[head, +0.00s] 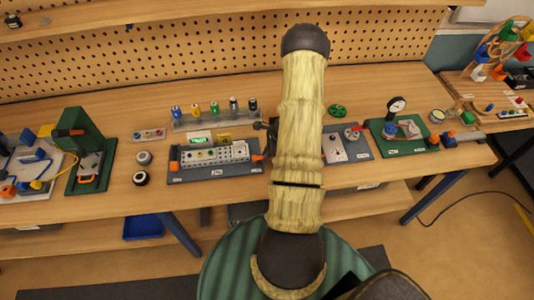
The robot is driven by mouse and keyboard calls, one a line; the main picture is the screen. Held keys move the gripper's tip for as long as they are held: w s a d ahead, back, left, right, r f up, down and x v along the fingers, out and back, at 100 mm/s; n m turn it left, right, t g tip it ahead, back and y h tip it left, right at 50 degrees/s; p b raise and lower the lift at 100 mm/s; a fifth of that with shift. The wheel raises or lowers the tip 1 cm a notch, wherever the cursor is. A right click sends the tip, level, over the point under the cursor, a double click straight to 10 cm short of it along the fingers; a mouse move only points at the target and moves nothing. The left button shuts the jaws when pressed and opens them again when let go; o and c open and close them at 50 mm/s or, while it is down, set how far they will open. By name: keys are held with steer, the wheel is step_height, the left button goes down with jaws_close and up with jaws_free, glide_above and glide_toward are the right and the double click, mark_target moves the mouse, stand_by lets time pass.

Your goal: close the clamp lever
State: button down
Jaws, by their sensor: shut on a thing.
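A grey fixture board (220,176) lies on the bench in the head view, just left of my arm. It carries a perforated metal bar (205,157). An orange-tipped handle (258,158) shows at the board's right end, right beside my arm; I take it as part of the clamp. My gripper (271,130) is mostly hidden behind my own arm, with only dark parts showing at the arm's left edge. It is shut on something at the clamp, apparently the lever. The grip itself and the lever's angle are hidden.
A green stand with a clamp-like tool (82,145) is at the left. A rack of coloured bottles (213,115) stands behind the board. Right of my arm are a grey board with a red knob (345,143) and a green board with a dial gauge (397,105).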

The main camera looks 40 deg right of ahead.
steer(key=shift+w+d+n+y, duration=0.2)
steer(key=shift+n+y, duration=0.1)
steer(key=shift+n, duration=0.5)
steer(key=c, duration=1.4)
jaws_free()
steer(key=shift+g, duration=0.3)
steer(key=shift+r, duration=0.15)
steer(key=b+v, duration=0.3)
steer(key=v, duration=1.4)
steer(key=shift+b, duration=0.4)
steer(key=shift+a+r, duration=0.1)
steer(key=shift+a, duration=0.05)
